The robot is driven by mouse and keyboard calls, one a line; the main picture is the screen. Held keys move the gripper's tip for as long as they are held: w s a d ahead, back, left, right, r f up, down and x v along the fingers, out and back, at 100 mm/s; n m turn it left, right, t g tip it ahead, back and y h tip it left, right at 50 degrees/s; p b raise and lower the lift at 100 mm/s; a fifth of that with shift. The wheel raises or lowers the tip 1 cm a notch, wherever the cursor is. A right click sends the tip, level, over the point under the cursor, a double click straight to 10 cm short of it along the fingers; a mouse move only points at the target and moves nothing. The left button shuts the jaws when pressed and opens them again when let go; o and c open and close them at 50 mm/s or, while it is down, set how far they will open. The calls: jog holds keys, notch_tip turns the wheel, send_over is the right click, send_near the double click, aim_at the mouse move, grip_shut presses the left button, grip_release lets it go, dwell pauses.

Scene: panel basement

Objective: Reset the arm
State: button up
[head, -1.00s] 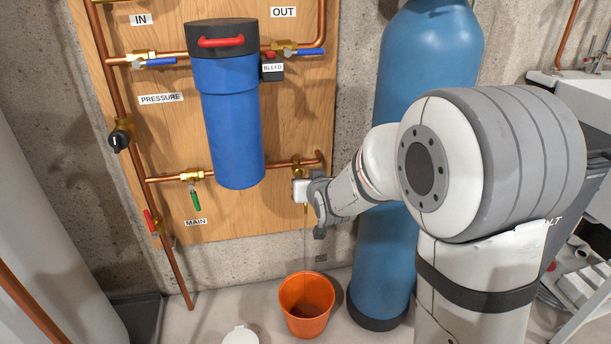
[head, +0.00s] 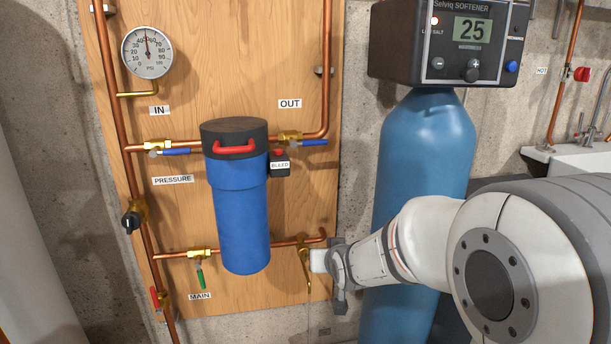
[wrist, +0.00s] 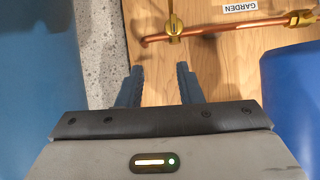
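My gripper (head: 318,261) is at the lower right of the wooden panel in the head view, beside the brass garden valve (head: 303,262). In the wrist view my gripper (wrist: 157,80) shows two dark blue fingers apart with nothing between them. The valve (wrist: 173,24) lies beyond the fingertips there, apart from them, on a copper pipe (wrist: 215,30). A GARDEN label (wrist: 241,7) shows upside down near it. My arm reaches in from the right in the head view.
A blue filter housing (head: 240,215) hangs left of my gripper. A tall blue softener tank (head: 425,150) stands close to my arm, under a control head (head: 465,45) showing 25. A pressure gauge (head: 147,52) is at the panel's upper left. A sink (head: 565,158) is at the right.

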jog(key=s+d+r+g+p, duration=0.3)
jog(key=s+r+p, duration=0.6)
jog(key=r, duration=0.1)
jog(key=s+d+r+m+g+h+p, duration=0.1)
jog(key=s+d+r+g+p, duration=0.2)
jog(key=s+r+p, duration=0.7)
jog(key=s+d+r+g+h+p, duration=0.1)
jog(key=s+d+r+p, duration=0.3)
jog(key=s+r+p, duration=0.5)
jog(key=shift+s+r+g+p, duration=0.3)
jog(key=shift+r+g, duration=0.35)
jog(key=shift+g, duration=0.25)
